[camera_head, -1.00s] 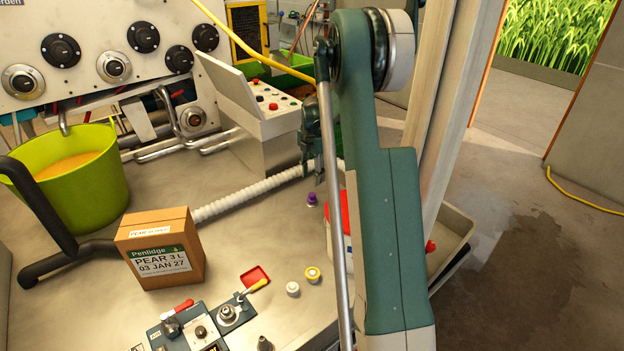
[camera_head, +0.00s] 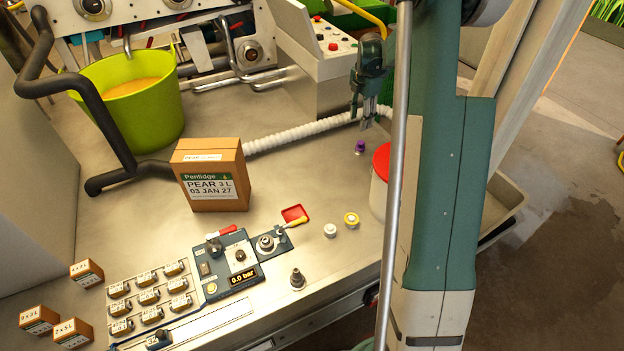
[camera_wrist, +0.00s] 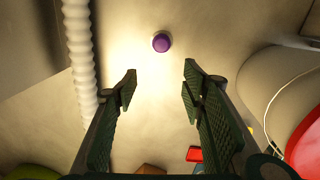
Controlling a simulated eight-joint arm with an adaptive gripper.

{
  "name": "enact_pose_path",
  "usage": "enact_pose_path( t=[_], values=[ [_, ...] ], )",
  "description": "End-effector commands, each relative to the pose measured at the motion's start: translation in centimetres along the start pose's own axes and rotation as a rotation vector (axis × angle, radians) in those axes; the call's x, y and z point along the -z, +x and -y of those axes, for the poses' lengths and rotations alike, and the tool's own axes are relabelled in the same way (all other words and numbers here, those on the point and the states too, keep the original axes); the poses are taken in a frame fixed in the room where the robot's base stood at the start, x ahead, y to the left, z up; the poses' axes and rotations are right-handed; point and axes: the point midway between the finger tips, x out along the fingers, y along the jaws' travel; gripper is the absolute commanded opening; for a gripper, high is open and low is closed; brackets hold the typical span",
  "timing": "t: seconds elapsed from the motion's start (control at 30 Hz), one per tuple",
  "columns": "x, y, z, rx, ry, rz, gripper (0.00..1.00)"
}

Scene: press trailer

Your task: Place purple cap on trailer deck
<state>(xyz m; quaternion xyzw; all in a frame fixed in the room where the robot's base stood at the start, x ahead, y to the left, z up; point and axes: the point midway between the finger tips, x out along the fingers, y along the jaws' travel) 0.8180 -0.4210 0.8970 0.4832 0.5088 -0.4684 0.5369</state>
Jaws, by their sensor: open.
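The small purple cap (camera_head: 360,146) stands on the metal trailer deck (camera_head: 300,180), right of the white ribbed hose. In the wrist view the purple cap (camera_wrist: 161,42) lies beyond my fingertips, near the middle line between them. My gripper (camera_head: 367,118) points down above the deck, just behind and above the cap. In the wrist view my gripper (camera_wrist: 160,82) is open, with nothing between its fingers.
The white ribbed hose (camera_head: 300,132) runs just left of the cap. A red-lidded white tub (camera_head: 381,165) stands close on its right. A Pentlidge box (camera_head: 212,175) stands left.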

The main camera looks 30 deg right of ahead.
Motion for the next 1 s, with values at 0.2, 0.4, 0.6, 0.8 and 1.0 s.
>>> enact_pose_path(
  t=[0.2, 0.4, 0.6, 0.8, 1.0],
  values=[
    [4.1, -4.2, 0.6, -0.034, 0.109, 0.018, 0.41],
    [8.0, -7.9, 1.5, -0.072, 0.224, 0.029, 0.41],
    [11.8, -11.2, 2.7, -0.112, 0.336, 0.034, 0.41],
    [15.6, -14.1, 4.4, -0.154, 0.449, 0.032, 0.41],
    [19.3, -16.6, 6.3, -0.196, 0.562, 0.023, 0.41]
  ],
)
